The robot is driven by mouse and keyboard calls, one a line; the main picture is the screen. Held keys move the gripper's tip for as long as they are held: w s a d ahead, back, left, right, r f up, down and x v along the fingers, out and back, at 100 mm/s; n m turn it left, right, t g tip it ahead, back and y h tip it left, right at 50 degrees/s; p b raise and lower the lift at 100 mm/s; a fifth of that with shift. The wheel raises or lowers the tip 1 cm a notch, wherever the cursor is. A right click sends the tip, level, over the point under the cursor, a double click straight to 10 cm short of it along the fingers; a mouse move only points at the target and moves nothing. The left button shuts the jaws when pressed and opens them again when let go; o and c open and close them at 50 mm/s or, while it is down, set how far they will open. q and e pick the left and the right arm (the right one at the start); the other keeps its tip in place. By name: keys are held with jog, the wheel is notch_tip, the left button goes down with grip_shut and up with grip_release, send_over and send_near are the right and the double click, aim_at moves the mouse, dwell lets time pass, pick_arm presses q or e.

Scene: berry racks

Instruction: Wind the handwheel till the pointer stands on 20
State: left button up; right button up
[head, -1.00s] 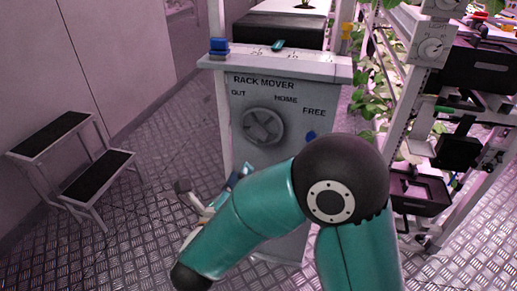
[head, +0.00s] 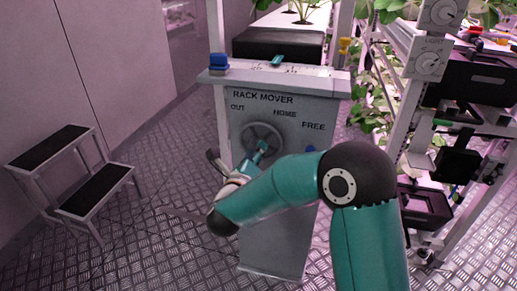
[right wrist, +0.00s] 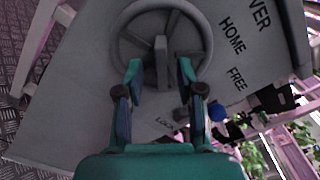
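The grey handwheel (head: 258,134) is on the front of the grey rack mover cabinet (head: 270,190), under the words OUT, HOME and FREE. My right gripper (head: 264,147) is at the wheel's lower part and hides some of it. In the right wrist view the wheel's rim (right wrist: 205,35) and spokes show. My right gripper (right wrist: 160,75) is open there, with a grey bar (right wrist: 161,62) of the wheel between its spread fingertips. A teal pointer (head: 277,62) lies by the pale scale (head: 300,70) on the cabinet top; its reading is too small to tell. My left gripper is not in view.
A blue block (head: 218,62) stands on the cabinet top's left end. A blue knob (right wrist: 217,111) is near FREE. A two-step stool (head: 95,190) stands at left. Plant racks with a black crate (head: 470,75) stand at right. The metal floor between stool and cabinet is clear.

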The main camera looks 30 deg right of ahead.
jog(key=shift+x, duration=0.9)
grip_shut()
jog(key=shift+d, duration=0.1)
jog(key=shift+f, duration=0.1)
